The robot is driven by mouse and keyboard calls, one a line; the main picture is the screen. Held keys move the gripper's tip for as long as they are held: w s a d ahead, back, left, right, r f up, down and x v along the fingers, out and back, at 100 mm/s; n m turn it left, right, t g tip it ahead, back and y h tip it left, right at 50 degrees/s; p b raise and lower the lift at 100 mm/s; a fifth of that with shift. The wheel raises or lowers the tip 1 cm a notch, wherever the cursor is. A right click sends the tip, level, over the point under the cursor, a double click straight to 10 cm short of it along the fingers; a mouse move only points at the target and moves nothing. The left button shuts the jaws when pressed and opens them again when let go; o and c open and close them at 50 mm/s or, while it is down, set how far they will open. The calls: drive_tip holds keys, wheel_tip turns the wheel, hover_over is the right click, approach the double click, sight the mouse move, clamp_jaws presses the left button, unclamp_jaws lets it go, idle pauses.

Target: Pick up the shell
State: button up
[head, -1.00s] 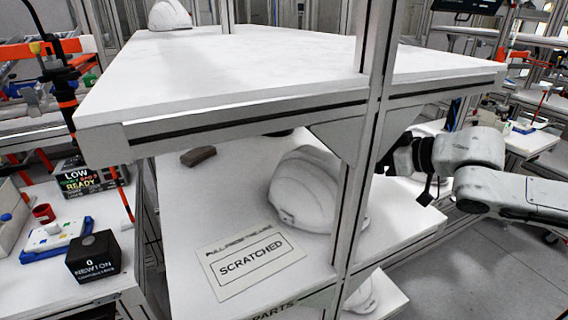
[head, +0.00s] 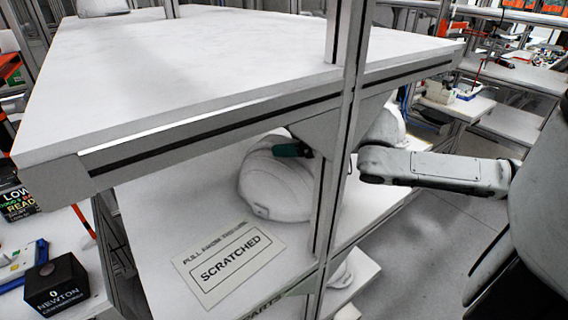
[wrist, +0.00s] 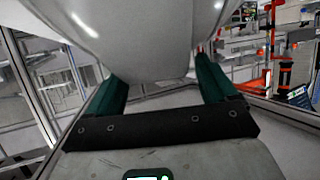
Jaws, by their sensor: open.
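The white helmet shell (head: 275,190) sits on the lower shelf, under the upper board and partly behind the frame post. My gripper (head: 290,150) reaches in from the right behind the post; a green fingertip shows against the upper part of the shell. In the wrist view the shell (wrist: 130,30) fills the top centre, smooth and close. The two green fingers of my gripper (wrist: 157,78) stand apart, one on each side of the shell's lower part. I cannot tell whether they touch it.
A "SCRATCHED" sign (head: 230,262) lies in front of the shell. The upper shelf board (head: 220,75) hangs low above it, and a metal post (head: 338,150) stands beside it. Another white shell (head: 345,275) shows partly below. The floor at right is clear.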

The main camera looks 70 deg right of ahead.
drive_tip(key=shift+f, duration=0.15)
clamp_jaws()
idle(0.7)
